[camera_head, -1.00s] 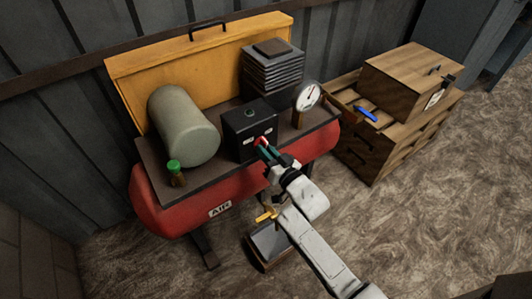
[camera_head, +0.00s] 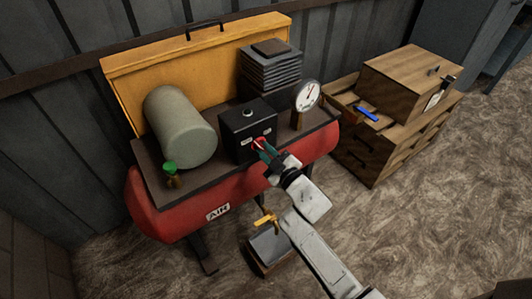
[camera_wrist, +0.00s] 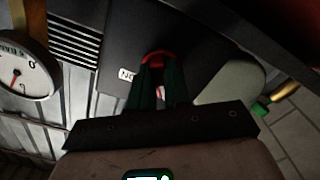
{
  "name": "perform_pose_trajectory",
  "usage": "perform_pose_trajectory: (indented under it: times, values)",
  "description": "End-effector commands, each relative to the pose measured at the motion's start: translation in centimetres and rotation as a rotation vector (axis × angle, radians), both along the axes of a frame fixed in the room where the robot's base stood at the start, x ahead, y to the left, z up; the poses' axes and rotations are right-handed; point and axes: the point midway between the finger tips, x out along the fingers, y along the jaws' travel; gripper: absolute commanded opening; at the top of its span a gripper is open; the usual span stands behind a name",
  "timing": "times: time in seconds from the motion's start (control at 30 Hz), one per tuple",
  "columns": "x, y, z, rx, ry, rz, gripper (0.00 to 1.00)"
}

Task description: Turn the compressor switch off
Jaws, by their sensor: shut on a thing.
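The compressor (camera_head: 185,205) has a red tank marked AIR. On its top plate stands a black switch box (camera_head: 236,139) with small white labels and a grey button on top. The red switch (camera_head: 260,144) is on the box's front face; it shows as a red curved piece (camera_wrist: 157,57) in the wrist view. My gripper (camera_head: 264,149) is at the box front with its dark green fingers closed around the red switch. In the wrist view, my gripper (camera_wrist: 157,72) covers part of the switch and one label, so the switch's exact position is hard to read.
A finned block (camera_head: 270,72) is behind. A wooden chest (camera_head: 400,115) stands at right.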

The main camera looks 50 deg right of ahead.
Motion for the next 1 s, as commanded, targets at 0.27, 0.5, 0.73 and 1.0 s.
perform_pose_trajectory:
  times: [0.27, 0.5, 0.73, 1.0]
  values:
    - [-0.04, -0.05, -0.03, -0.130, 0.038, -0.001, 0.00]
    - [-0.04, -0.05, 0.00, -0.176, 0.052, 0.000, 0.00]
    - [-0.04, -0.04, 0.02, -0.184, 0.054, 0.000, 0.00]
    - [-0.03, -0.04, 0.01, -0.184, 0.054, 0.000, 0.24]
